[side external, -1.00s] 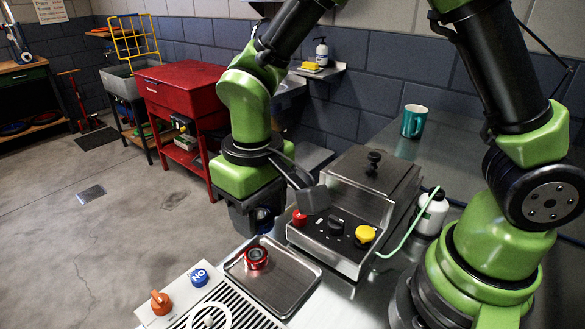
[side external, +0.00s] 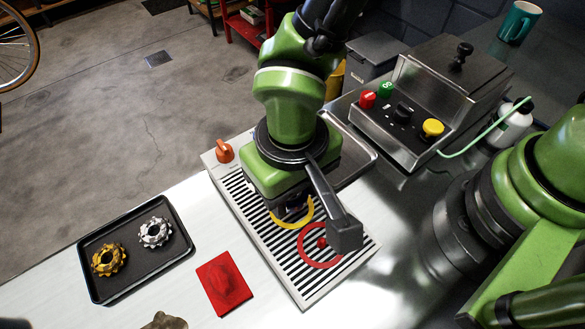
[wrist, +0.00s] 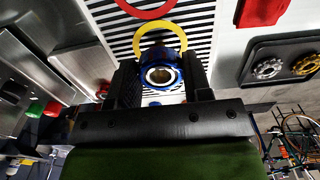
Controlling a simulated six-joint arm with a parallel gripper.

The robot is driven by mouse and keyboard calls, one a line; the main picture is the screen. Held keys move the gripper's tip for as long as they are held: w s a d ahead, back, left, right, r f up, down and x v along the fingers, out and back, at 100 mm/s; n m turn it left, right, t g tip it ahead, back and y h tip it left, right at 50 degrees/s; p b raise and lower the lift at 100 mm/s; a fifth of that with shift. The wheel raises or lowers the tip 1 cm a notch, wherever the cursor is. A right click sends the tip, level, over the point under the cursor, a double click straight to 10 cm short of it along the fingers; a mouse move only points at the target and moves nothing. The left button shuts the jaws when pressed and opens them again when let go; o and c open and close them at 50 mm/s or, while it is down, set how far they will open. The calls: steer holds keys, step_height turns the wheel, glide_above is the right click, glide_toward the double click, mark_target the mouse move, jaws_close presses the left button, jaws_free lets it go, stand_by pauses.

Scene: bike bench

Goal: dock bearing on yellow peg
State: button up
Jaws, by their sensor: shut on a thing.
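My gripper (wrist: 160,76) is shut on a blue bearing (wrist: 174,80) with a steel inner ring and dark bore, held between the black fingers. In the side view, my gripper (side external: 289,206) is low over the slatted panel (side external: 236,195), largely hidden behind my wrist. A yellow ring marking (side external: 306,218) lies on the panel close to the gripper; it also shows in the wrist view (wrist: 172,27), just beyond the bearing. The yellow peg itself is hidden by the bearing and gripper. I cannot tell whether the bearing touches it.
A red ring (side external: 302,255) lies beside the yellow one. An orange knob (side external: 225,151) stands on the panel's far corner. A black tray (side external: 100,287) with two cogs and a red pad (side external: 224,283) are to the left. A steel box (side external: 440,90) with buttons stands at the right.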

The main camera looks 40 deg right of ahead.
steer(key=shift+f, duration=0.6)
steer(key=shift+f, duration=0.6)
stand_by(1.0)
steer(key=o, duration=0.7)
steer(key=shift+c, duration=0.2)
step_height(320, 180, up, 11)
stand_by(0.5)
